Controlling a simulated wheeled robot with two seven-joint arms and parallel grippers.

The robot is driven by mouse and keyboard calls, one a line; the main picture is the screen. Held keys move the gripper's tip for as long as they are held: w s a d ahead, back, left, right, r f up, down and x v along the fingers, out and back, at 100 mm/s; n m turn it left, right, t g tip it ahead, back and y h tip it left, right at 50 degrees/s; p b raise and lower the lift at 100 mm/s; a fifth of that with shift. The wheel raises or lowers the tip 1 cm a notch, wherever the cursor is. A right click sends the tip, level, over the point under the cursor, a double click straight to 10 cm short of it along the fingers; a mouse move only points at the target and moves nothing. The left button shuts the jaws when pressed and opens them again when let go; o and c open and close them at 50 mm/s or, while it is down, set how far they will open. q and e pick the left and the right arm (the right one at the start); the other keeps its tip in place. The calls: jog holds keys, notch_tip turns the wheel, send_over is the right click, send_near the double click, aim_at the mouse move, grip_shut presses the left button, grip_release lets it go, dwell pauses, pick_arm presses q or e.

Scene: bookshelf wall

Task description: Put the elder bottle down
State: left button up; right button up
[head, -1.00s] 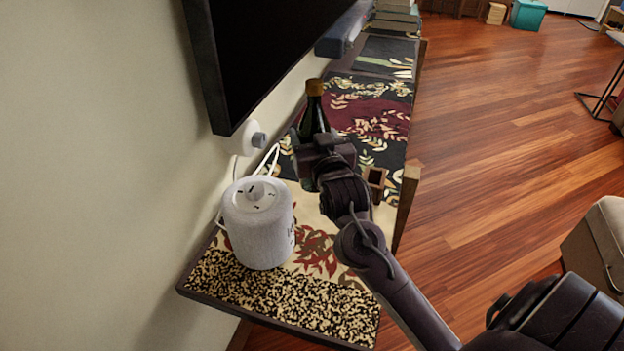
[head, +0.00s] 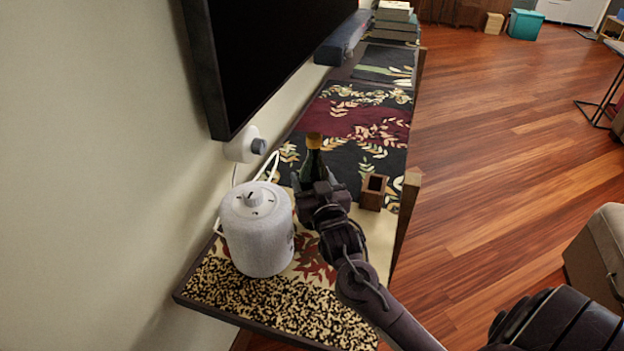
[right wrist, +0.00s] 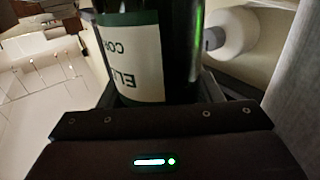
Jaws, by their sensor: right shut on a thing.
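The elder bottle (head: 313,163) is dark green with a gold-brown cap and stands upright over the patterned shelf top (head: 345,150). My right gripper (head: 314,184) is shut around its body. In the right wrist view the bottle (right wrist: 190,50) fills the space between the jaws, with a white and green label (right wrist: 133,58) facing the camera. The gripper and wrist hide the bottle's base in the head view, so I cannot tell whether it touches the surface. My left gripper is in neither view.
A white cylindrical speaker (head: 259,232) stands close to the left of the bottle. A small brown wooden holder (head: 373,192) stands to the right. A black screen (head: 270,50) hangs on the wall at left. The cloth beyond the bottle is mostly clear.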

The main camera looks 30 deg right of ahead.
jog(key=shift+r, duration=0.1)
jog(key=o, duration=1.5)
jog(key=shift+c, duration=0.2)
jog(key=shift+s, duration=0.1)
jog(key=v, duration=1.1)
jog(key=shift+s, duration=0.4)
jog(key=shift+a, duration=0.1)
